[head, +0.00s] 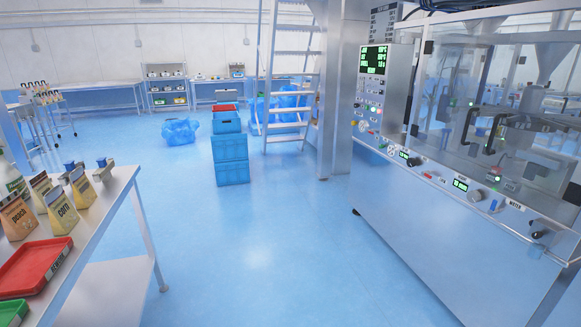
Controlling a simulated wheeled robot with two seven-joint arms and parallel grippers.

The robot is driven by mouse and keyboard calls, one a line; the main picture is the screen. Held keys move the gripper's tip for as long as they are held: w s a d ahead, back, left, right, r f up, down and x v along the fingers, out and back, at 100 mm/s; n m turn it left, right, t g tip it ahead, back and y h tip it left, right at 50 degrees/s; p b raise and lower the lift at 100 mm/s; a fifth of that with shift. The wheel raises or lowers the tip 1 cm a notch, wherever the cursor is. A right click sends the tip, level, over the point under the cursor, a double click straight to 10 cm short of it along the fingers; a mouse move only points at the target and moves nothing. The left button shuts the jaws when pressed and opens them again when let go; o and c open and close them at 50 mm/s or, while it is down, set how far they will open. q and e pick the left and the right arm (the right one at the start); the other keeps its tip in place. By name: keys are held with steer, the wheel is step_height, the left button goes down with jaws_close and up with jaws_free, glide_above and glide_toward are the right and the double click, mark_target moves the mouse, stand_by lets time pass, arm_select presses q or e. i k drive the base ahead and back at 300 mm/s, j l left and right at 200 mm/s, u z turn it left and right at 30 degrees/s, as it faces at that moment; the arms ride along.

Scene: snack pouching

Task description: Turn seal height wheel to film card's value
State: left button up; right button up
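The packing machine (440,235) stands on the right. Its front rail carries several knobs and small green displays. One grey round knob (475,196) sits beside a green display (460,184). A dark knob (413,161) sits beside another display (404,154) further left. The labels are too small to tell which control is the seal height wheel. I cannot make out a film card; a dark text board (383,22) hangs above the control panel, unreadable. Neither of my grippers is in view.
A table (120,185) at the left holds pouches, including a corn pouch (62,210), and a red tray (35,262). Blue crates (230,172) are stacked in mid-floor by a ladder (290,75). The blue floor between table and machine is clear.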

mark_target(473, 196)
steer(key=i+z, duration=0.2)
steer(key=i, duration=0.4)
steer(key=i+j+z, duration=0.2)
steer(key=i, duration=0.45)
steer(key=i+j+z, duration=0.15)
steer(key=i, duration=0.45)
steer(key=i+j+z, duration=0.1)
steer(key=i+z, duration=0.15)
steer(key=i, duration=0.2)
steer(key=i+j+z, duration=0.3)
steer(key=i, duration=0.15)
steer(key=l, duration=0.1)
